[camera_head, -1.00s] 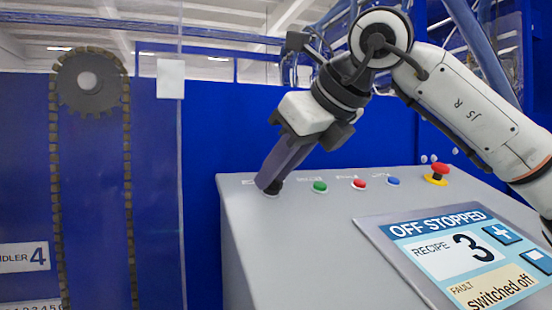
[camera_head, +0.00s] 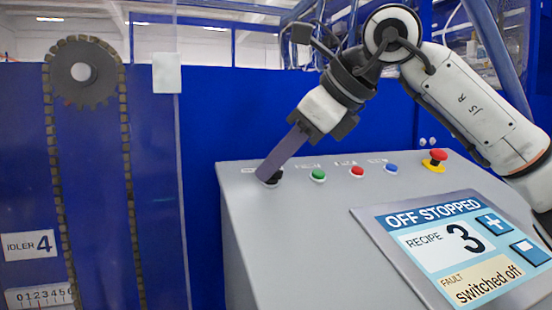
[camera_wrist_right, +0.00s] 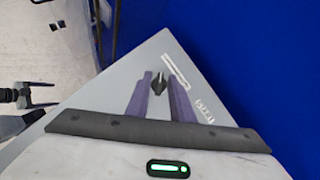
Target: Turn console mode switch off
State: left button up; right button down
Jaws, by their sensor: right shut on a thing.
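The black console mode switch (camera_head: 273,181) sits at the left end of the button row on the grey console (camera_head: 240,205). My right gripper (camera_head: 266,173) reaches down to it from the upper right, with its purple fingers at the knob. In the right wrist view, the black knob (camera_wrist_right: 160,84) is between the two fingertips (camera_wrist_right: 161,80), and the gripper is shut on it. The console screen (camera_head: 447,237) reads "OFF STOPPED", recipe 3, fault "switched off". The switch's pointing direction is hard to tell.
Right of the switch are a green button (camera_head: 318,175), a red button (camera_head: 356,170), a blue button (camera_head: 391,168) and a red emergency stop (camera_head: 437,158) on yellow. A chain and sprocket (camera_head: 86,72) stand behind a clear panel at left. Blue panels rise behind the console.

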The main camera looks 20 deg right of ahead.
jog(key=c, duration=1.9)
grip_release()
jog(key=v, duration=1)
jog(key=shift+s+p, duration=0.2)
jog(key=shift+p, duration=0.1)
jog(key=shift+d, duration=0.1)
